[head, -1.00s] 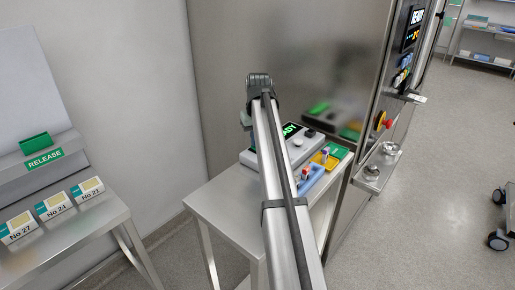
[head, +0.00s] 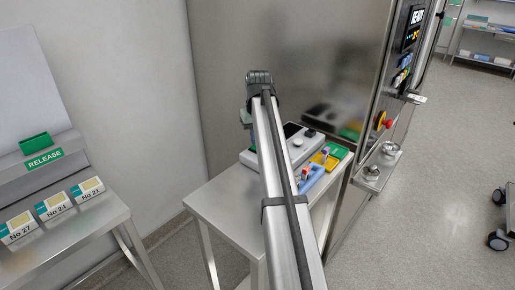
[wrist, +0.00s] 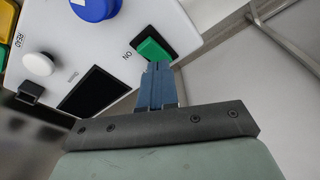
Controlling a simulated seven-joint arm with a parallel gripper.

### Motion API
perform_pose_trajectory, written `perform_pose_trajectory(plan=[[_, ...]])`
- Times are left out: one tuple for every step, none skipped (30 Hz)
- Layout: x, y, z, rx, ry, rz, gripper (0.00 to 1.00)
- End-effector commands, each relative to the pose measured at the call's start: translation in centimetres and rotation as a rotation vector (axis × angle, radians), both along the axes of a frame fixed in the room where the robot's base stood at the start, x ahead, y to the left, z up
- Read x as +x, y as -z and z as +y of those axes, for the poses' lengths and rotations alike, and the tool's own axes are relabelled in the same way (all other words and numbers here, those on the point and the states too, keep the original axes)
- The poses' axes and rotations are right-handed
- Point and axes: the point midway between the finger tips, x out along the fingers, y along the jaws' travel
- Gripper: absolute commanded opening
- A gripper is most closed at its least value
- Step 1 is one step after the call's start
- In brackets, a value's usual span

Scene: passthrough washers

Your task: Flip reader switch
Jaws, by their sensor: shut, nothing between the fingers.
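The reader is a pale box (head: 303,147) on the small steel table, partly hidden behind my arm in the head view. In the wrist view its panel (wrist: 125,45) carries a green rocker switch (wrist: 153,48) in a dark frame, labelled ON. Its screen (wrist: 92,91) is dark. A white round button (wrist: 38,64) labelled READ sits further left. My gripper (wrist: 157,66) is shut and empty, its blue-grey fingertips at the near edge of the green switch, touching or very close. In the head view the fingers are hidden.
A blue round part (wrist: 95,8) stands close by on the panel. Blue, yellow and green trays (head: 338,152) lie right of the reader. A steel machine (head: 300,60) stands behind. Boxes marked with numbers (head: 54,206) sit on a left table (head: 75,240).

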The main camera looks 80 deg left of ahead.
Motion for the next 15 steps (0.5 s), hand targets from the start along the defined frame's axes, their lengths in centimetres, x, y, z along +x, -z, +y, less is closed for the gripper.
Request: perform_pose_trajectory(plan=[[0.0,-0.4,0.1,0.001,0.0,0.0,0.0],[0.0,-0.6,0.1,0.001,0.0,0.0,0.0],[0.0,-0.8,0.1,0.001,0.0,0.0,0.0],[0.0,-1.0,0.1,0.001,0.0,0.0,0.0],[0.0,-1.2,0.1,0.001,0.0,0.0,0.0],[0.0,-1.5,0.1,0.0,0.0,0.0,0.0],[0.0,-1.7,0.1,0.0,0.0,0.0,0.0],[0.0,-1.9,0.1,0.0,0.0,0.0,0.0],[0.0,-2.1,0.1,0.0,0.0,0.0,0.0],[0.0,-2.3,0.1,0.0,0.0,0.0,0.0],[0.0,-2.5,0.1,0.0,0.0,0.0,0.0],[0.0,-2.8,0.1,0.0,0.0,0.0,0.0],[0.0,-3.0,0.1,0.001,0.0,0.0,0.0],[0.0,-3.2,0.1,0.001,0.0,0.0,0.0],[0.0,-3.5,0.1,0.001,0.0,0.0,0.0]])
